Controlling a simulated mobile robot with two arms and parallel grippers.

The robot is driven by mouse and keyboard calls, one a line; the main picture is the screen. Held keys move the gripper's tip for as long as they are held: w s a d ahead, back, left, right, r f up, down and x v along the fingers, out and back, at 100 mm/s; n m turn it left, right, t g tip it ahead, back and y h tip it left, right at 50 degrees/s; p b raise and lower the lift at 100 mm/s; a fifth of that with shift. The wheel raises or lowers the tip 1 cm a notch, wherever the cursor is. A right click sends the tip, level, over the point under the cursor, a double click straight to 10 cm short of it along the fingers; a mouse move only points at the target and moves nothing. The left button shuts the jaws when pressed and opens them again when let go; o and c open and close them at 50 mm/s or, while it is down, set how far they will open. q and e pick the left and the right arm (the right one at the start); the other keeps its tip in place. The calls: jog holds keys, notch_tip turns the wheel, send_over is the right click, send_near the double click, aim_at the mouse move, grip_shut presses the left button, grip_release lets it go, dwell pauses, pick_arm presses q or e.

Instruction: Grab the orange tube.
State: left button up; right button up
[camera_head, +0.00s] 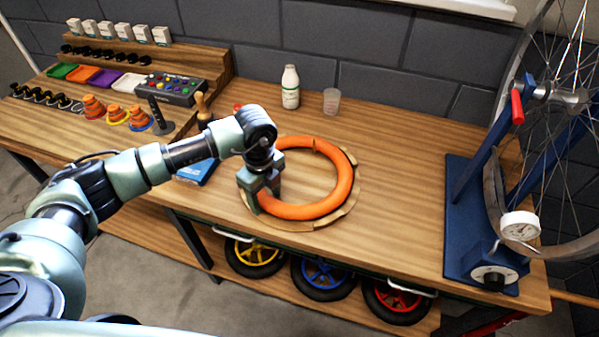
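The orange tube (346,180) is a ring lying flat on a round wooden board (352,206) in the middle of the bench. A small valve stem shows at its far side. My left gripper (262,198) is down at the left side of the ring, with its fingers at the tube and covering that part of it. I cannot tell whether the fingers are closed on the tube or only around it. My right gripper is not in view.
A white bottle (290,87) and a clear cup (331,101) stand behind the ring. A blue box (197,172) lies left of it. A blue wheel stand (470,215) is at right. Bare bench (405,170) lies between ring and stand.

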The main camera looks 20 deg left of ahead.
pick_arm(q)
grip_shut()
jog(key=shift+r, duration=0.1)
